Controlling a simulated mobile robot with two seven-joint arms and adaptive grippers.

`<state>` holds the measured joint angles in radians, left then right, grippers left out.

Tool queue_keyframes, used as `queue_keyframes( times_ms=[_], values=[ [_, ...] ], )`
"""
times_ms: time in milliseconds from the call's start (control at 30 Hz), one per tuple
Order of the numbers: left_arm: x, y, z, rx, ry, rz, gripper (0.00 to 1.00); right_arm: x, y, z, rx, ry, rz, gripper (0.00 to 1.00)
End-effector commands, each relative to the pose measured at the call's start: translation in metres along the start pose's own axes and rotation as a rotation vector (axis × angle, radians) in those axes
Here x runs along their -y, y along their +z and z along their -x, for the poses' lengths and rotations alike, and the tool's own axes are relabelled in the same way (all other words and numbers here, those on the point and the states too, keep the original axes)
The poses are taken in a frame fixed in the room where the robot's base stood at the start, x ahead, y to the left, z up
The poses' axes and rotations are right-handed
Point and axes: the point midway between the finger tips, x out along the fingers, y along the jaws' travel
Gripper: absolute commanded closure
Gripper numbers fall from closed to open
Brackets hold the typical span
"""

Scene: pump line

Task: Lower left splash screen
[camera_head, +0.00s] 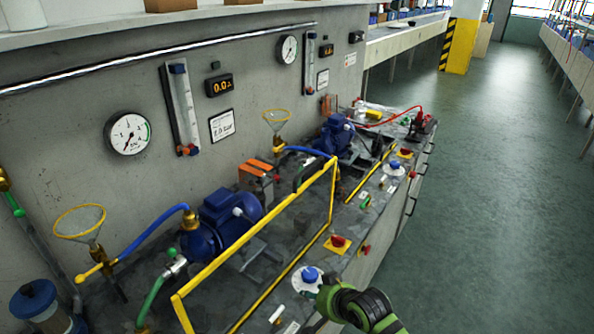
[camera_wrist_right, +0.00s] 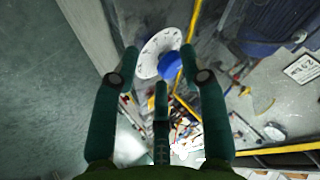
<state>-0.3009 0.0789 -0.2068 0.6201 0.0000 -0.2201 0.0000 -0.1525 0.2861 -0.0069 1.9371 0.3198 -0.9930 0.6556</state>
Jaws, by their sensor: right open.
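The left splash screen is a yellow frame (camera_head: 255,228) standing raised along the near side of the bench in the head view. Whether it holds a clear pane is hard to tell. A yellow strip runs along the bench top at its foot. My right gripper (camera_head: 334,297) is at the bottom of the head view, beside a blue knob on a white dial (camera_head: 308,279), in front of the frame. In the right wrist view my right gripper (camera_wrist_right: 160,58) has its fingers spread and empty, with the blue knob (camera_wrist_right: 170,66) beyond them. My left gripper is out of view.
A red-and-yellow switch (camera_head: 338,243) sits near the bench edge. A second blue pump (camera_head: 338,136) is farther along. The green floor (camera_head: 480,200) to the right is clear.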

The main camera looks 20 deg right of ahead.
Motion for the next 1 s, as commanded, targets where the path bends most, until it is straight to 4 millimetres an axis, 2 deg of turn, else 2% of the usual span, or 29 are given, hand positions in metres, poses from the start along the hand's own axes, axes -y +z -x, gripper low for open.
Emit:
queue_keyframes(
  times_ms=[33, 167, 300, 433, 500, 633, 1000],
  values=[
    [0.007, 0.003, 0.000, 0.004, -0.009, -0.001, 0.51, 0.007, -0.028, 0.002, -0.045, -0.032, -0.065, 0.56],
    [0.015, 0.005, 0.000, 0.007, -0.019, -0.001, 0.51, 0.032, -0.098, 0.014, -0.147, -0.151, -0.267, 0.56],
    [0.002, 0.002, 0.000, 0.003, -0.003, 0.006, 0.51, 0.060, -0.177, 0.042, -0.240, -0.316, -0.495, 0.56],
    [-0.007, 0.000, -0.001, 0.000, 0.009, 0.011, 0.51, 0.081, -0.235, 0.073, -0.287, -0.464, -0.672, 0.56],
    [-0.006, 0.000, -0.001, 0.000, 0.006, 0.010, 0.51, 0.088, -0.253, 0.085, -0.296, -0.516, -0.731, 0.56],
    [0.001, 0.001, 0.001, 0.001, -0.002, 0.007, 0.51, 0.094, -0.267, 0.091, -0.301, -0.557, -0.778, 0.56],
    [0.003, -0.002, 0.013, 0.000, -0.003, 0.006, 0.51, 0.111, -0.289, 0.053, -0.300, -0.556, -0.779, 0.56]
  ],
)
